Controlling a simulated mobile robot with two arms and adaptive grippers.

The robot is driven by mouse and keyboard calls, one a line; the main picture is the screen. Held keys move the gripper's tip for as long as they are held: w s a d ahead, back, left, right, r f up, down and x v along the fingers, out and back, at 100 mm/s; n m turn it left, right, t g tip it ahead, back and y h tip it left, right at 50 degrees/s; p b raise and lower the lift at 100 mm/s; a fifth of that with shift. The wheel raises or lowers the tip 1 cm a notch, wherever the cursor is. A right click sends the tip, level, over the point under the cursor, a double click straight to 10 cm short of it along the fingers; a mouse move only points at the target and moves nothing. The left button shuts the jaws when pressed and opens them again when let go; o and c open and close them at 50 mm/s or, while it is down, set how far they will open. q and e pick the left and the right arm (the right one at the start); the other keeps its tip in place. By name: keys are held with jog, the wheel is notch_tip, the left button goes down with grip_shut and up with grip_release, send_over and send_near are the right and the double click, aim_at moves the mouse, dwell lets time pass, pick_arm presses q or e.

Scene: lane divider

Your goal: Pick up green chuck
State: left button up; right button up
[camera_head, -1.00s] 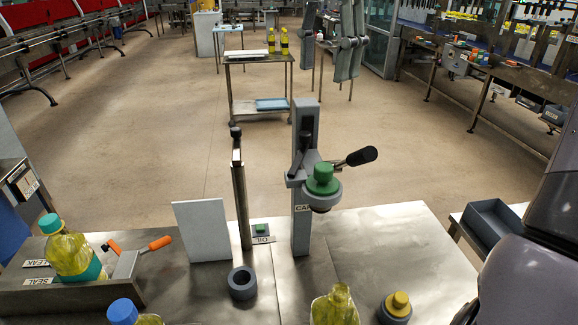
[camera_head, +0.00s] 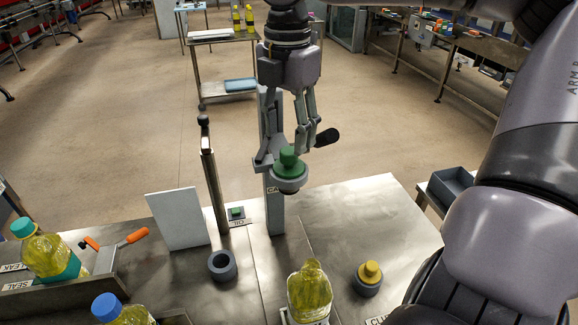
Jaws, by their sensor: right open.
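The green chuck (camera_head: 289,163) sits in the grey holder at the head of the upright capping stand (camera_head: 273,212), behind the middle of the metal table. My right gripper (camera_head: 306,150) comes down from above with its fingers pointing down. The gripper covers the upper part of the stand. My left gripper is out of view.
A yellow chuck (camera_head: 370,271) sits in a grey ring at the front right. Bottles of yellow liquid (camera_head: 310,292) stand along the table front. A black-knobbed lever (camera_head: 326,137) sticks out right of the stand. A white panel (camera_head: 178,219) and a thin post (camera_head: 214,180) stand left.

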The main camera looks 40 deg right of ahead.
aim_at(287, 151)
jog(key=shift+f+p, duration=0.5)
jog(key=shift+f, duration=1.3)
jog(key=shift+c, duration=1.2)
grip_shut()
